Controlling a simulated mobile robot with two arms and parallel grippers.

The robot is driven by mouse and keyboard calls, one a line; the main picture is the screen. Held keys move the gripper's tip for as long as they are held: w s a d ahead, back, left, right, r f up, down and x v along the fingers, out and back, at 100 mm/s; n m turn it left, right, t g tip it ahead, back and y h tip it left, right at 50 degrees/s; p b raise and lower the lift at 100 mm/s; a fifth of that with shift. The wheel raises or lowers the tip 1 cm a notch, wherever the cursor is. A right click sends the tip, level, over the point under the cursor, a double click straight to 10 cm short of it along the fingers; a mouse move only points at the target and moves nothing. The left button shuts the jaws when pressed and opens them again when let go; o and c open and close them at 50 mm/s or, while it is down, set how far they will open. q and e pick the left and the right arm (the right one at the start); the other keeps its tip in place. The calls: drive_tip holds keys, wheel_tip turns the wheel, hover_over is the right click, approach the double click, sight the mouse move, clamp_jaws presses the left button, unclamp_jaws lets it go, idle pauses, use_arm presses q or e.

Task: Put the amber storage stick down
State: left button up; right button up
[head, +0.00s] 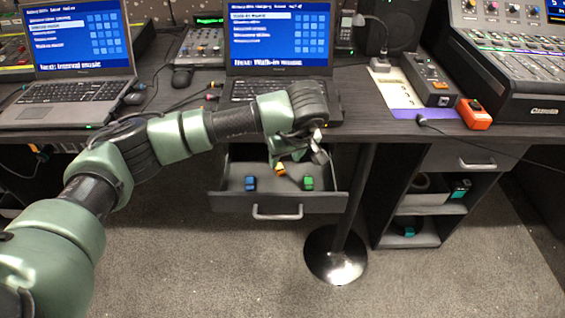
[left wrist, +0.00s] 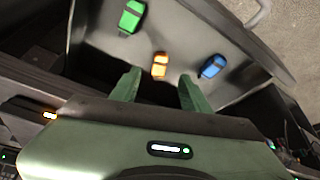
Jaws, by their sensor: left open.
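The amber storage stick (head: 280,169) is at the open drawer (head: 277,202), between a blue stick (head: 250,183) and a green stick (head: 308,184). My left gripper (head: 294,160) reaches down over the drawer. In the left wrist view its two green fingers (left wrist: 158,84) are spread, and the amber stick (left wrist: 160,65) shows just beyond the gap between them, apart from both. The blue stick (left wrist: 212,66) and the green stick (left wrist: 131,17) lie on the drawer floor to either side. I cannot tell any height gap under the amber stick. My right gripper is not in view.
Above the drawer is the dark desk (head: 385,130) with two laptops (head: 80,60) (head: 280,45). An orange box (head: 474,114) and a mixing console (head: 512,60) stand at the right. A pole with a round base (head: 336,255) stands beside the drawer.

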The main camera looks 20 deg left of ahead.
use_arm(q)
drive_tip(key=v, duration=0.6)
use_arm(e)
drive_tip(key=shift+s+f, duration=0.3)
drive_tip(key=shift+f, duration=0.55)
use_arm(q)
drive_tip(key=shift+d+f, duration=0.1)
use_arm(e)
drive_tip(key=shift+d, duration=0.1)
